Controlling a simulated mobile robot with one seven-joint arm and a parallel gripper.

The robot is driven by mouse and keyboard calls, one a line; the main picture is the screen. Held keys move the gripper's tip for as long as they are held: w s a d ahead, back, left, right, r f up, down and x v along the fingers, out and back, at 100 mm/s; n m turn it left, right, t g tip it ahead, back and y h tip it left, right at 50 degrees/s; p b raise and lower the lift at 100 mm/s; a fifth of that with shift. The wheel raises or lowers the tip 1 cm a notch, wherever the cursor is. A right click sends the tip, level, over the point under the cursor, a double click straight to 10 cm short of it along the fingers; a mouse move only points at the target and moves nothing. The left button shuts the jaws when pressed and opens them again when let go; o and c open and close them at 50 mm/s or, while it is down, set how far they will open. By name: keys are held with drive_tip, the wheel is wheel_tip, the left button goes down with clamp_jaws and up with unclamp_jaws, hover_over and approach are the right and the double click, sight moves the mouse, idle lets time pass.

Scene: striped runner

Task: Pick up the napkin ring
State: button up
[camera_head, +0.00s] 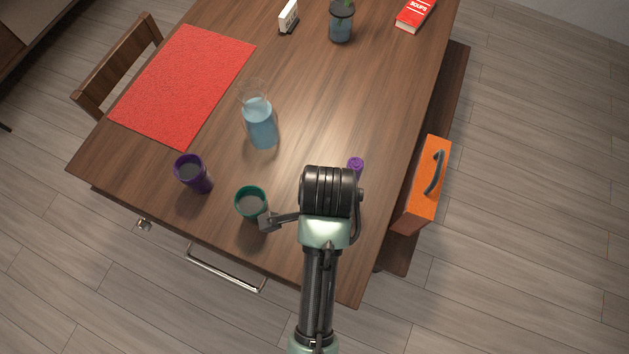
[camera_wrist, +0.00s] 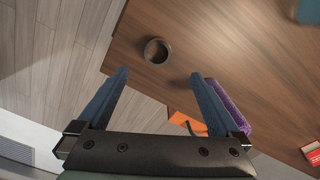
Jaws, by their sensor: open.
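The napkin ring (camera_wrist: 147,50) is a small dark brown ring with a round opening. In the wrist view it stands on the wooden table (camera_wrist: 262,50) near an edge. It cannot be made out in the head view, where my arm covers part of the table. My gripper (camera_wrist: 160,74) is open and empty in the wrist view. Its two blue fingers point toward the ring, one to each side in the picture. The ring lies just beyond the fingertips, between their lines, and is not held.
A purple object (camera_wrist: 230,106) stands close beside the right finger; it also shows in the head view (camera_head: 355,164). A green cup (camera_head: 251,204), purple cup (camera_head: 192,174) and water carafe (camera_head: 261,124) stand left of my arm. An orange case (camera_head: 428,185) is beyond the table's right edge.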

drive_tip(key=f, duration=0.6)
drive_tip(key=shift+s+d+f, duration=0.15)
drive_tip(key=shift+s+f, duration=0.15)
drive_tip(key=shift+f, duration=0.1)
wheel_tip(320, 180, down, 6)
drive_tip(key=shift+r+b, duration=0.15)
drive_tip(key=shift+b, duration=0.15)
drive_tip(key=shift+w, duration=0.1)
drive_tip(key=c, duration=1.4)
drive_tip(key=shift+r, duration=0.1)
